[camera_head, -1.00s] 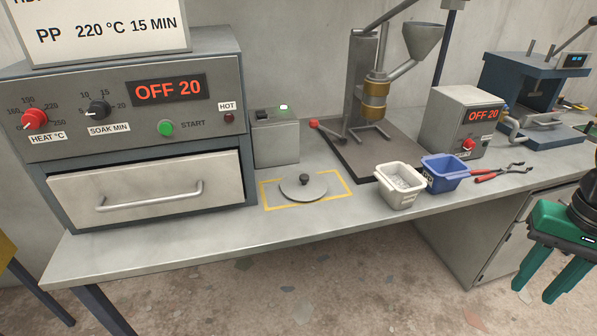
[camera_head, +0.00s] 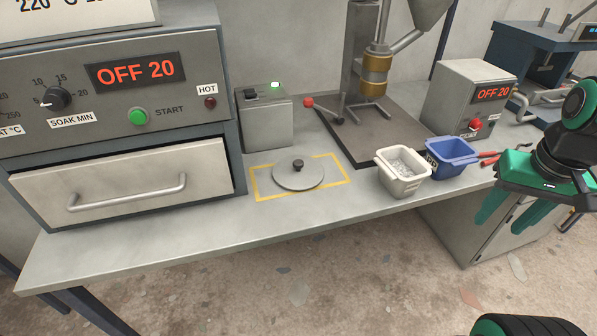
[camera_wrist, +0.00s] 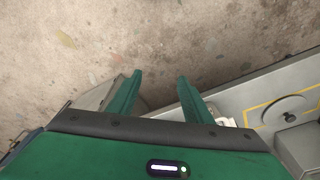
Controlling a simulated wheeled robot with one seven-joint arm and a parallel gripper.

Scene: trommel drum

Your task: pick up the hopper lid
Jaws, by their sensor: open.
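The hopper lid (camera_head: 299,175) is a flat grey disc with a dark knob. It lies on the bench inside a yellow taped rectangle (camera_head: 262,191). It also shows at the right of the wrist view (camera_wrist: 284,110). My gripper (camera_head: 516,210) is at the right of the head view, well to the right of the lid and in front of the bench edge. Its two green fingers are apart and empty. In the wrist view the fingers (camera_wrist: 158,88) point over the floor, with nothing between them.
A white tub (camera_head: 402,182) of pale pieces and a blue tub (camera_head: 450,157) stand between lid and gripper. The oven (camera_head: 120,110) is left of the lid, a grey box (camera_head: 264,125) behind it. The press (camera_head: 376,75) stands behind. Bench in front of the lid is clear.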

